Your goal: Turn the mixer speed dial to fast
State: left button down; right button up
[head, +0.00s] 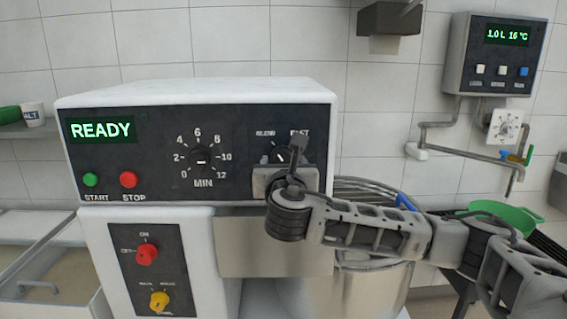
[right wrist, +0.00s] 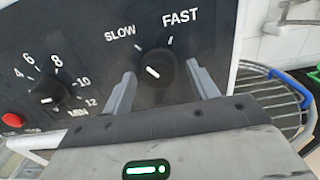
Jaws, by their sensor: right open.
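The mixer speed dial (right wrist: 153,70) is a round black knob on the dark panel, with SLOW printed at its upper left and FAST at its upper right. Its white mark slants from upper left to lower right, in line with SLOW rather than FAST. In the head view the dial (head: 276,156) is partly hidden by my right gripper (head: 285,165). In the right wrist view my right gripper (right wrist: 160,72) is open, one finger on each side of the dial. I see gaps between the fingers and the knob. My left gripper is out of view.
The timer dial (head: 201,157), green start button (head: 90,180) and red stop button (head: 128,180) share the panel. Red (head: 147,254) and yellow (head: 159,301) knobs sit below. A steel bowl (head: 372,290) with a wire guard (right wrist: 285,100) stands right of the panel.

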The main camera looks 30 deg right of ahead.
jog(key=c, duration=1)
jog(key=shift+m, duration=0.3)
jog(key=shift+f+m, duration=0.1)
jog(key=shift+m, duration=6.5)
